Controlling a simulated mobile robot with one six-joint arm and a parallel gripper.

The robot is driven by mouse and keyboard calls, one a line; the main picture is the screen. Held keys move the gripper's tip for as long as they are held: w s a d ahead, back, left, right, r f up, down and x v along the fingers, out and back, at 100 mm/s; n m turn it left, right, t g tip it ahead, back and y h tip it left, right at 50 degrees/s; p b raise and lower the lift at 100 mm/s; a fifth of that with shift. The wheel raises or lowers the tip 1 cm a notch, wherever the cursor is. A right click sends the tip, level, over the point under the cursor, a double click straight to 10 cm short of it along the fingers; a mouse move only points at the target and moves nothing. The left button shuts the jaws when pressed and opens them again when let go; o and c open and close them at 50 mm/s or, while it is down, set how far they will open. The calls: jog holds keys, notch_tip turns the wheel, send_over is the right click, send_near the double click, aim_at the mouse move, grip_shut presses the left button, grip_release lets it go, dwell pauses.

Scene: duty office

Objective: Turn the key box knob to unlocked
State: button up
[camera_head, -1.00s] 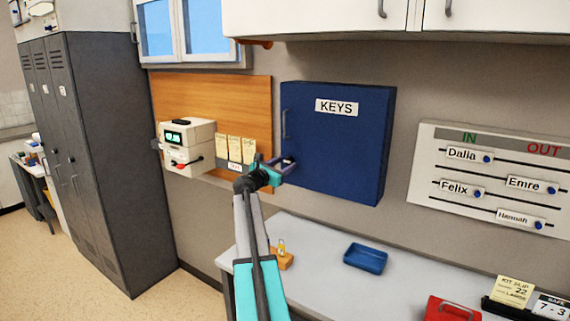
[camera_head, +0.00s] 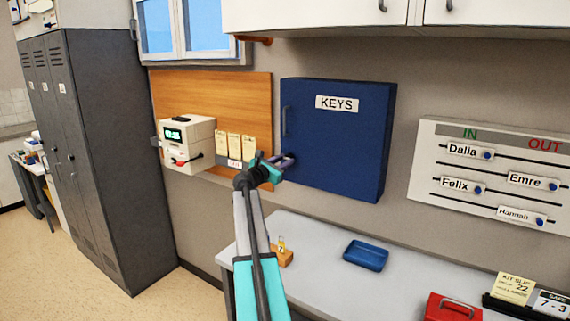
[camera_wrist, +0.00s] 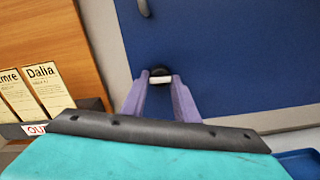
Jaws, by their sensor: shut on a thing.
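The key box (camera_head: 345,150) is a blue wall cabinet with a "KEYS" label and a handle on its left edge. My gripper (camera_head: 288,160) is at its lower left corner. In the wrist view my gripper (camera_wrist: 160,85) has its two purple fingers on either side of the small dark knob (camera_wrist: 160,70), shut on it. A pale strip shows at the knob between the fingertips. The fingers hide most of the knob, so I cannot tell which setting it points to. The box door looks closed.
A wooden board with name slips (camera_head: 235,147) and a white device (camera_head: 187,143) are left of the box. The in/out board (camera_head: 490,180) is to the right. Below, the desk (camera_head: 320,255) holds a blue tray (camera_head: 366,255) and a red case (camera_head: 452,308).

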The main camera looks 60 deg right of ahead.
jog(key=shift+f+b, duration=0.15)
jog(key=shift+b, duration=0.15)
jog(key=m+b, duration=1.3)
jog(key=b, duration=0.5)
jog(key=shift+w+m, duration=0.1)
jog(key=shift+m, duration=0.3)
jog(key=m+b, duration=0.1)
jog(key=b, duration=0.1)
jog(key=m+b, duration=0.1)
jog(key=m, duration=0.1)
jog(key=shift+r+b, duration=0.25)
jog(key=shift+b, duration=0.15)
jog(key=shift+m, duration=0.3)
jog(key=o, duration=1)
jog(key=shift+o, duration=0.2)
jog(key=shift+a, duration=0.15)
